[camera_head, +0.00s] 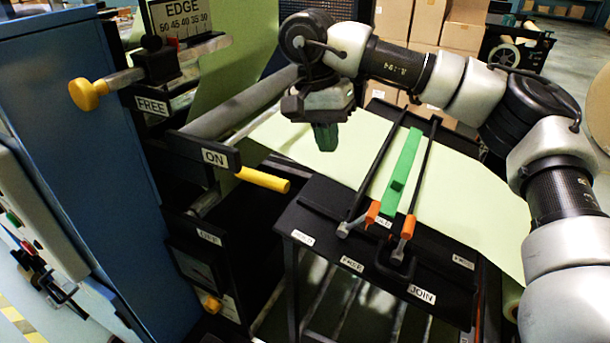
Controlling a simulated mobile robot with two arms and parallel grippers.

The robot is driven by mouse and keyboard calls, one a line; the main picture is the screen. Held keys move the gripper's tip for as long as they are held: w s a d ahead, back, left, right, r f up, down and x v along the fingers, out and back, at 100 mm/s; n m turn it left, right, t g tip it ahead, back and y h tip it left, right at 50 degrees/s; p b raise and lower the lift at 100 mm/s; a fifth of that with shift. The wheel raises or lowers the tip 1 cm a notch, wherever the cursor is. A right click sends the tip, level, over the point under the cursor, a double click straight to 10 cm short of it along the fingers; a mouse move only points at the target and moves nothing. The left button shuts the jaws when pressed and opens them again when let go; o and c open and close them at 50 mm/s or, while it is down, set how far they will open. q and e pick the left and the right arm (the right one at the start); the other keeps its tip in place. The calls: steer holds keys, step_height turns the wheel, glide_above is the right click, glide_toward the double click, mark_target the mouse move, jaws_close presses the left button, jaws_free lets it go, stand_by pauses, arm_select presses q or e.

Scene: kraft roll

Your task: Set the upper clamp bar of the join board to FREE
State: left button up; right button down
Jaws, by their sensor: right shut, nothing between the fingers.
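The join board (325,205) is a black table with a JOIN label (421,294) on its front edge. Two thin black clamp bars, a left one (378,163) and a right one (423,170), cross it. Each has an orange-tipped handle near the front edge, a left handle (372,213) and a right handle (407,228). I cannot tell which bar is the upper one, or its setting. A FREE label (352,264) is on the front edge. My right gripper (326,148) is shut and empty, pointing down above the pale green sheet, behind and left of the bars. My left gripper is out of view.
A green strip (403,170) lies between the bars. The pale green sheet (460,190) runs across the board. At left, a blue cabinet (75,130) stands beside a yellow-tipped ON lever (262,179) and a yellow knob (88,94). Cardboard boxes (463,30) are behind.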

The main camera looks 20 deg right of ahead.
steer(key=s+d+f, duration=0.1)
steer(key=f, duration=0.2)
steer(key=s+d+f+p, duration=0.1)
steer(key=s+d+f, duration=0.1)
steer(key=f, duration=0.2)
steer(key=s+d+f+p, duration=0.1)
steer(key=f, duration=0.2)
steer(key=shift+s+d+f, duration=0.2)
steer(key=shift+s+d, duration=0.15)
steer(key=shift+s+d+f, duration=0.15)
steer(key=shift+s, duration=0.05)
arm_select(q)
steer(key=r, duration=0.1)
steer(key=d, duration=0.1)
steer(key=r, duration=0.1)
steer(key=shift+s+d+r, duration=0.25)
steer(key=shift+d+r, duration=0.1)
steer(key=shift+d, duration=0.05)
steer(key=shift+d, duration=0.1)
arm_select(e)
steer(key=shift+w, duration=0.1)
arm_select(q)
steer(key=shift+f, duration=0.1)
arm_select(e)
steer(key=shift+f, duration=0.1)
